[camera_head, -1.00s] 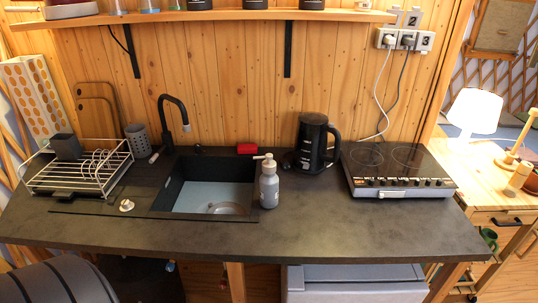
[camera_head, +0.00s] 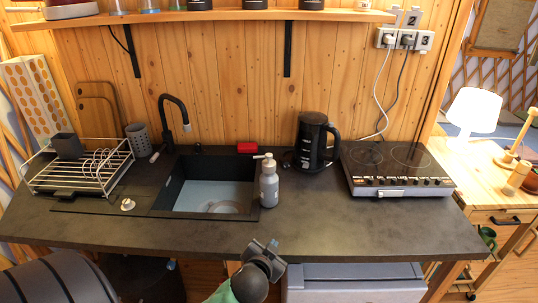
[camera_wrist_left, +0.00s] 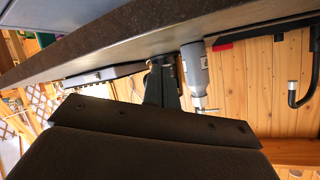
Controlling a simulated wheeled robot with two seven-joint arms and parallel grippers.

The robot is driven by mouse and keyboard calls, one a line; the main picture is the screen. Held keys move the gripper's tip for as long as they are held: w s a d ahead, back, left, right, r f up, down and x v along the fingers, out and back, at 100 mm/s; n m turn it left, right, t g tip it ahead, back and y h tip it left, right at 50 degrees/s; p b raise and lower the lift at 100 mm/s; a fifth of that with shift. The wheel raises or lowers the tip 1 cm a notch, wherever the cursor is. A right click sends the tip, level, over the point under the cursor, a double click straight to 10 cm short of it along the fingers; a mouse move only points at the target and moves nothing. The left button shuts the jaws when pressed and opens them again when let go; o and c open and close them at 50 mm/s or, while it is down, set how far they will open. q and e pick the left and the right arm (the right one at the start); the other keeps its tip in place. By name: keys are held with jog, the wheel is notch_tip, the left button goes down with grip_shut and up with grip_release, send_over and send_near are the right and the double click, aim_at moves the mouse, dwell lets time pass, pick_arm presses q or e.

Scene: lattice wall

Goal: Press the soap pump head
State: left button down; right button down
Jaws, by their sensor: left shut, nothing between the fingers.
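The soap dispenser is a grey bottle (camera_head: 269,188) standing upright on the dark counter, just right of the sink. Its pale pump head (camera_head: 267,160) is uncovered, with the spout toward the left. My left gripper (camera_head: 262,248) is shut and empty at the counter's front edge, below and in front of the bottle and apart from it. In the left wrist view the scene is upside down; the bottle (camera_wrist_left: 194,68) hangs from the counter with its pump head (camera_wrist_left: 200,109) pointing down. My right gripper is not in view.
The sink (camera_head: 208,194) lies left of the bottle. A black kettle (camera_head: 312,143) stands behind it to the right, and a red sponge (camera_head: 247,148) behind it. The cooktop (camera_head: 395,168) is further right. The counter (camera_head: 350,222) in front of the bottle is clear.

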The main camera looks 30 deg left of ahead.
pick_arm(q)
jog(key=w+r+m+t+h, duration=0.1)
jog(key=w+r+m+t, duration=0.25)
jog(key=r, duration=0.45)
jog(key=w+r+m+t+h, duration=0.2)
jog(key=w+r+t, duration=0.3)
jog(key=r, duration=0.3)
jog(key=w+d+r+m+g+h, duration=0.2)
jog(key=d+r+m+g+h, duration=0.15)
jog(key=r+m+h, duration=0.55)
jog(key=w+d+r+m+g+h, duration=0.3)
jog(key=m+h, duration=0.4)
jog(key=m, duration=0.6)
jog(key=w+a+g+y, duration=0.2)
jog(key=a+y, duration=0.4)
jog(key=a, duration=0.4)
jog(key=w+a+g+y, duration=0.3)
jog(key=a+y, duration=0.3)
jog(key=a, duration=0.4)
jog(key=shift+a+r+m+g+y, duration=0.3)
jog(key=shift+a+r+m+y, duration=0.05)
jog(key=shift+r+m+y, duration=0.1)
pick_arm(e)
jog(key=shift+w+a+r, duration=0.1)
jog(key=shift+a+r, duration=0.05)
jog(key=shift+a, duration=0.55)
pick_arm(q)
jog(key=shift+f, duration=0.1)
